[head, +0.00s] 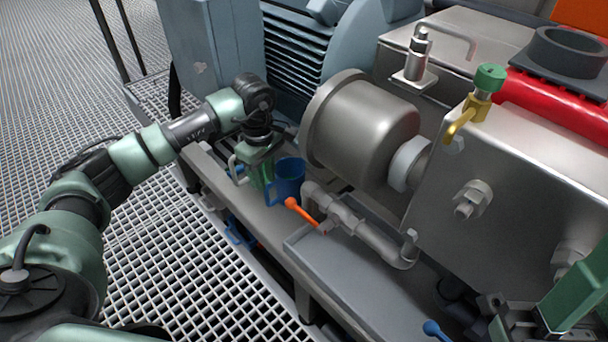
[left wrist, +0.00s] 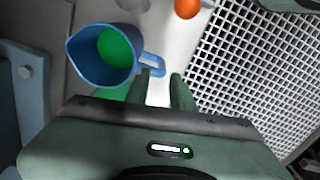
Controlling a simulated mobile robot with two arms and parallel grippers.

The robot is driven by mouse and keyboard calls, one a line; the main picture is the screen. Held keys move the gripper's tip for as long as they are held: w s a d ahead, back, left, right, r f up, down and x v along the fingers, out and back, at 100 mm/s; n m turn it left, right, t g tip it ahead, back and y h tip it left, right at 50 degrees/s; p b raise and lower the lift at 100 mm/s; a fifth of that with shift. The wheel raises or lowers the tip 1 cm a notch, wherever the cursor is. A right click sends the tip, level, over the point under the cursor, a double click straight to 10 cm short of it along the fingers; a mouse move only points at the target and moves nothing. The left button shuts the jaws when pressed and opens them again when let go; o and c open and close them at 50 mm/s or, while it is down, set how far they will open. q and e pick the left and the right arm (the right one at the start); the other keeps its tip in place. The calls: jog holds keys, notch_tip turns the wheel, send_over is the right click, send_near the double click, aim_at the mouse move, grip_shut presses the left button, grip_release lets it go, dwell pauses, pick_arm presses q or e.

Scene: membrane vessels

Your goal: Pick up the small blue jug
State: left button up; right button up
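The small blue jug (head: 290,172) stands on the grey ledge beside the steel cylinder in the head view. In the left wrist view the jug (left wrist: 88,72) is at upper left, with green inside it and its handle pointing right. My left gripper (head: 262,180) is just left of the jug in the head view. In the left wrist view its two green fingers (left wrist: 161,82) are apart, with the jug's handle close to their tips; I cannot tell whether they touch it. At lower right in the head view, part of my right gripper (head: 540,322) shows, away from the jug.
An orange lever (head: 300,211) and a steel pipe (head: 372,240) are just right of the jug. The large steel cylinder (head: 365,125) rises behind it. Metal grating (head: 190,270) lies below the ledge. An orange round thing (left wrist: 187,8) is at the top of the wrist view.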

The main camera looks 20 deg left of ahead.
aim_at(267, 198)
pick_arm(q)
jog(key=shift+w+f, duration=0.15)
jog(key=shift+f, duration=0.3)
jog(key=shift+s+f+b, duration=0.2)
jog(key=shift+f+b, duration=0.45)
jog(key=shift+f, duration=0.55)
notch_tip(267, 198, down, 4)
jog(key=shift+s+f+b, duration=0.1)
jog(key=shift+f+b, duration=0.15)
jog(key=shift+b, duration=0.9)
jog(key=shift+f, duration=0.1)
grip_shut()
